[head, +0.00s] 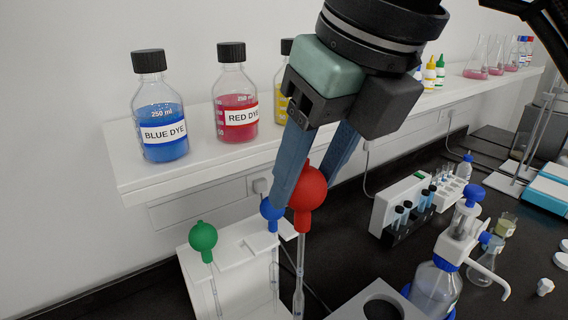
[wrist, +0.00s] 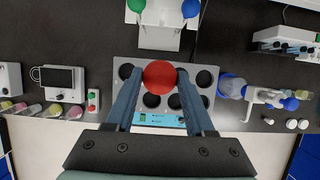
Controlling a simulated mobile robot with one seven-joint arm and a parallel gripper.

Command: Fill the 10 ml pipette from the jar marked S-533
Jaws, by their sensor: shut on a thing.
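My gripper (head: 311,187) is shut on the red bulb (head: 309,186) of a pipette, which hangs upright with its glass stem (head: 299,265) below. In the wrist view the red bulb (wrist: 160,74) sits between my two fingertips (wrist: 158,80). The stem's lower end leaves the bottom of the head view, and no liquid is clearly visible in it. No volume mark on the pipette is readable. No label reading S-533 can be made out in either view.
A white stand (head: 228,262) holds pipettes with green (head: 203,236) and blue (head: 270,210) bulbs. A grey block with dark round holes (wrist: 206,79) lies below my gripper. A dispenser bottle (head: 437,287) stands right of it. A shelf (head: 150,185) carries blue and red dye bottles.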

